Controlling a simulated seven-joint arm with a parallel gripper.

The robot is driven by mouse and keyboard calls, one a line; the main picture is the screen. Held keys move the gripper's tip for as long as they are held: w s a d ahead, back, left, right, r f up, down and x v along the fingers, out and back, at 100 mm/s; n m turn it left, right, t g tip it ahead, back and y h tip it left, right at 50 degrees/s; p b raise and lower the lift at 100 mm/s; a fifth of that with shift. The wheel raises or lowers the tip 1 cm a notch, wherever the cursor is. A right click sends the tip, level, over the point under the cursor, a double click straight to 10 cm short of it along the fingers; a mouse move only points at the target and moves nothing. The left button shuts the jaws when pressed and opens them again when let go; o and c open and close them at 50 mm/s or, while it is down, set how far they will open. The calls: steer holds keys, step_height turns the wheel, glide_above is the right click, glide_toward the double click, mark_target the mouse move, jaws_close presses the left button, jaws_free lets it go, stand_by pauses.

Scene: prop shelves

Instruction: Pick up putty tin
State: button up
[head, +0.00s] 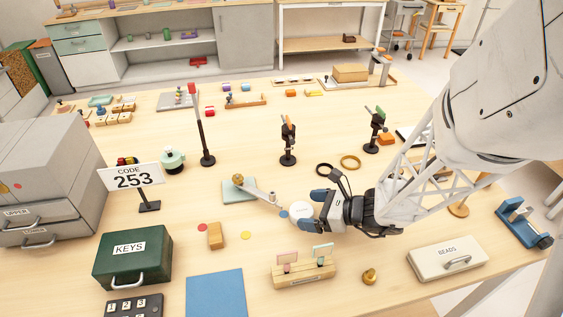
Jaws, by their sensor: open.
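A small round white tin (300,211), which looks like the putty tin, sits on the wooden table (340,235) near the middle. Any lettering on its lid is too small to read. My gripper (314,209) comes in from the right, low over the table, with its blue fingertips beside the tin's right side. The jaws are open. The tin's right edge is partly hidden by the fingers, and I cannot tell whether they touch it.
A pale green plate with a lever (240,190) lies just left of the tin. A wooden rack (304,274) stands in front, a dark post (288,143) behind. Black (324,170) and yellow (350,162) rings lie behind my gripper. A white BEADS box (447,258) is front right, a green KEYS case (132,258) front left.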

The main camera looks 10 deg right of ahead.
mark_target(297, 208)
steer(key=shift+x, duration=1.9)
steer(key=c, duration=1)
steer(key=shift+r, duration=0.1)
step_height(297, 208, up, 10)
steer(key=shift+f, duration=0.15)
